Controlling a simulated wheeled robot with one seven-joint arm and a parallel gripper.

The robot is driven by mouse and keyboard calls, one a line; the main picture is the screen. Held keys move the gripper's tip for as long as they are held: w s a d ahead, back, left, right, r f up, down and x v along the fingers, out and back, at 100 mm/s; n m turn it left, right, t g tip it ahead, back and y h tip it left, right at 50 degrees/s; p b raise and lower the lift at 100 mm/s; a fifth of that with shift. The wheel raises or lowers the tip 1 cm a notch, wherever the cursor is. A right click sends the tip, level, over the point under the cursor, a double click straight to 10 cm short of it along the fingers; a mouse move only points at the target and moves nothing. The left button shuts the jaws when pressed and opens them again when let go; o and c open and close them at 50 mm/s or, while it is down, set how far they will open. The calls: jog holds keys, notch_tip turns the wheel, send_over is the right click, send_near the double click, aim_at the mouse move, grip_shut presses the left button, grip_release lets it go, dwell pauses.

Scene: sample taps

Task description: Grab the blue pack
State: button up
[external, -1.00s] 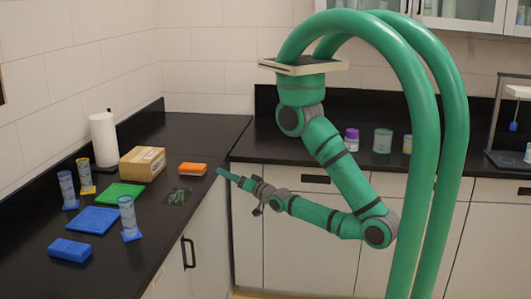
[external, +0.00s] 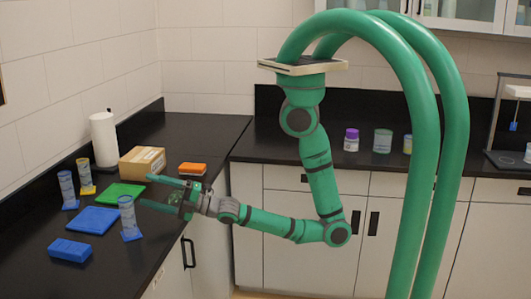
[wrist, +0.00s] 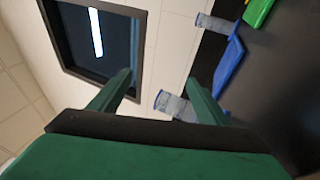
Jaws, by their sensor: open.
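The blue pack (external: 69,250) lies flat on the dark bench at the lower left in the external view. It is not visible in the wrist view. My gripper (external: 150,192) is open and empty over the bench edge, to the right of and farther back than the pack. Its two fingers are spread wide and point left, apart from the pack. They also show in the wrist view (wrist: 157,88), tilted towards a wall and a dark-framed window.
A clear cylinder on a blue base (external: 128,218) stands between my gripper and the pack. A blue mat (external: 85,220), green mat (external: 118,194), two more cylinders, cardboard box (external: 142,162), paper roll (external: 104,140) and orange pack (external: 192,169) are farther back.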

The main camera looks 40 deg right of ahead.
jog(key=w+a+r+n, duration=0.4)
jog(key=a+n, duration=0.1)
jog(key=n, duration=0.2)
jog(key=s+a+r+n+g+y, duration=0.1)
jog(key=s+a+r+n+g, duration=0.1)
jog(key=s+a+r+n, duration=0.55)
jog(key=s+a+r+n+g+y, duration=0.2)
jog(key=s+a+r, duration=0.3)
jog(key=a, duration=0.5)
jog(key=a+f+m+t+h, duration=0.1)
jog(key=a+f+t+h, duration=0.1)
jog(key=a+f+h, duration=0.4)
jog(key=m+h, duration=0.2)
jog(key=h, duration=0.4)
send_near(71, 246)
jog(key=shift+s+a+t, duration=0.35)
jog(key=shift+a+t, duration=0.05)
jog(key=shift+a, duration=0.05)
jog(key=shift+w+f+h, duration=0.15)
jog(key=shift+f+h, duration=0.1)
jog(key=shift+h, duration=0.05)
jog(key=x, duration=1)
jog(key=shift+w+a, duration=0.15)
jog(key=shift+w, duration=0.05)
